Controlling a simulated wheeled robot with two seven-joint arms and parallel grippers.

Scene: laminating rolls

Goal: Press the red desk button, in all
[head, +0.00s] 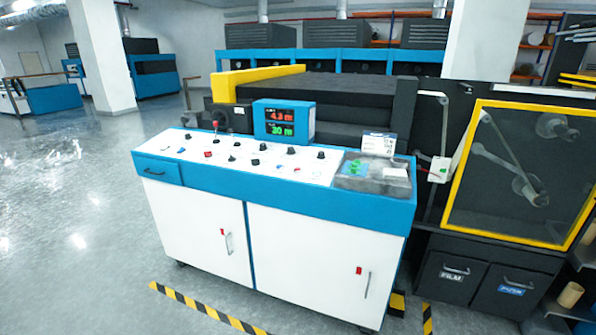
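The control desk (200,195) is a blue and white cabinet in the middle of the head view. Its sloped white top carries several black knobs and small coloured controls. A small red control (208,155), which looks like a button, sits near the front left part of this panel. Another red-topped control (215,125) stands up at the panel's back edge; it looks like a lever. The controls are small, so I cannot tell whether any is pressed in. Neither of my grippers shows in the head view.
A display (285,122) with red and green digits stands at the desk's back. A grey tray area (352,182) lies at the desk's right. A yellow-framed machine guard (458,190) stands to the right. Striped floor tape (200,306) runs in front. The floor at left is clear.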

